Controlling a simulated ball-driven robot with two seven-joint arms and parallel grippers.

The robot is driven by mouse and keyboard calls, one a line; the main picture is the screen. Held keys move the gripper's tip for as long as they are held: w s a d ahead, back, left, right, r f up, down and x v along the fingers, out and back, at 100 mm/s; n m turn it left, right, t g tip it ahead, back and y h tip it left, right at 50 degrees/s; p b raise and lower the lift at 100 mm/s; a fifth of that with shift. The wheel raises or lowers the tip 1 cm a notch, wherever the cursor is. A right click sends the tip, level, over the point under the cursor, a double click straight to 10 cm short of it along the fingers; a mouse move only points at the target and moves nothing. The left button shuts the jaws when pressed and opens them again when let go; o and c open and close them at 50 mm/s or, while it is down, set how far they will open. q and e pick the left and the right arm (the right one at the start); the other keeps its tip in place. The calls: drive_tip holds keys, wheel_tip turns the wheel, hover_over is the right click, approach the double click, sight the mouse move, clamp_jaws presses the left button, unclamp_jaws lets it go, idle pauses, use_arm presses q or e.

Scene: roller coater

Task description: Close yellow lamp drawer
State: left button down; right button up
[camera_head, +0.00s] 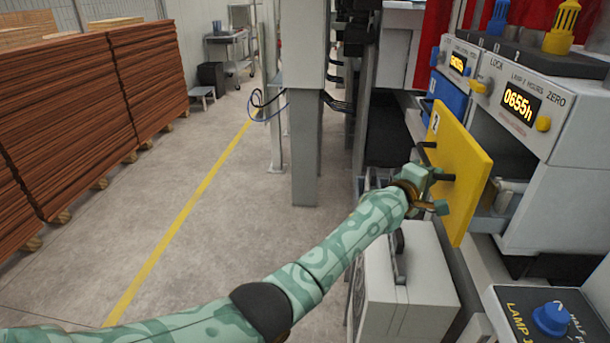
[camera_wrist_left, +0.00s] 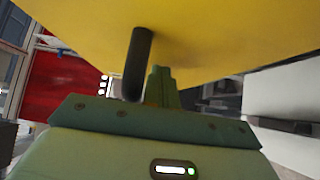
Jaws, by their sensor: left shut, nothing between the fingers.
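The yellow lamp drawer's front panel (camera_head: 459,178) stands out from the machine, with a gap and a drawer slide (camera_head: 507,196) showing behind it, so the drawer is open. Black handle parts (camera_head: 428,145) stick out of the panel. My left gripper (camera_head: 438,190) is at the outer face of the panel, beside the handle. In the left wrist view the shut fingers (camera_wrist_left: 161,80) point at the yellow panel (camera_wrist_left: 220,35), right of a black handle part (camera_wrist_left: 137,62), with nothing between them. Whether the tips touch the panel cannot be told. My right gripper is not in view.
A control box with an orange display (camera_head: 521,103) is above and right of the drawer. A blue drawer (camera_head: 448,95) is behind it. A pale case (camera_head: 408,285) stands below my left wrist. A blue knob panel (camera_head: 551,318) is at lower right.

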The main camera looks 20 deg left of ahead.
use_arm(q)
drive_tip(key=d+b, duration=0.1)
drive_tip(key=d, duration=0.1)
drive_tip(key=w+d+b, duration=0.1)
drive_tip(key=d, duration=0.2)
drive_tip(key=w+d+b, duration=0.1)
drive_tip(key=d+b, duration=0.1)
drive_tip(key=shift+w+d+f, duration=0.2)
drive_tip(key=shift+d+f, duration=0.05)
drive_tip(key=shift+d, duration=0.1)
drive_tip(key=shift+w+d, duration=0.15)
drive_tip(key=shift+d, duration=0.2)
drive_tip(key=shift+r+b, duration=0.4)
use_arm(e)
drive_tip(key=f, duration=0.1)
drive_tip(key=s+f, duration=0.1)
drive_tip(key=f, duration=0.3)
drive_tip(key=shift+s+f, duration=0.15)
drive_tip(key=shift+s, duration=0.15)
use_arm(q)
drive_tip(key=shift+d+r, duration=0.15)
